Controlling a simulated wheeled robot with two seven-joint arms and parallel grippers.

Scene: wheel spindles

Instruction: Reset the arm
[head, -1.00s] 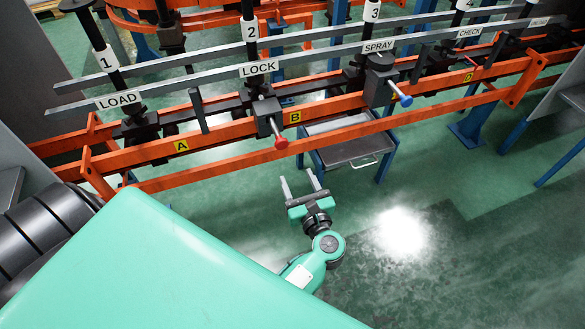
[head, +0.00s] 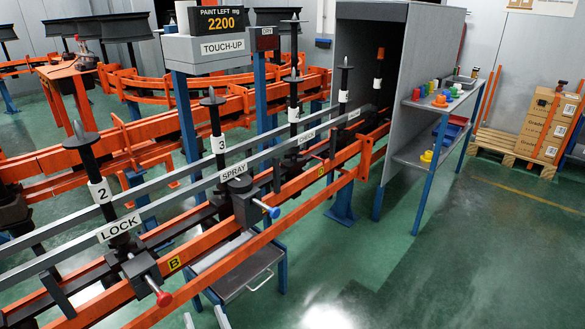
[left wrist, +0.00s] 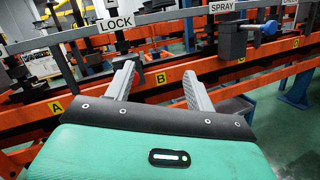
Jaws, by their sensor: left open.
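My left gripper (head: 205,318) shows only as two grey fingertips at the bottom edge of the head view. In the left wrist view the gripper (left wrist: 158,80) has its two fingers spread, with nothing between them. It points toward the orange rail (left wrist: 160,78), in front of the yellow B mark, and appears apart from it. The rest of my left arm is out of the head view. My right gripper is in neither view.
The red knob (head: 163,298) at LOCK and the blue knob (head: 273,212) at SPRAY stick out from the line. A tray table (head: 243,283) stands below the rail. A shelf (head: 430,155) stands beside the grey booth (head: 398,75). Floor is clear at lower right.

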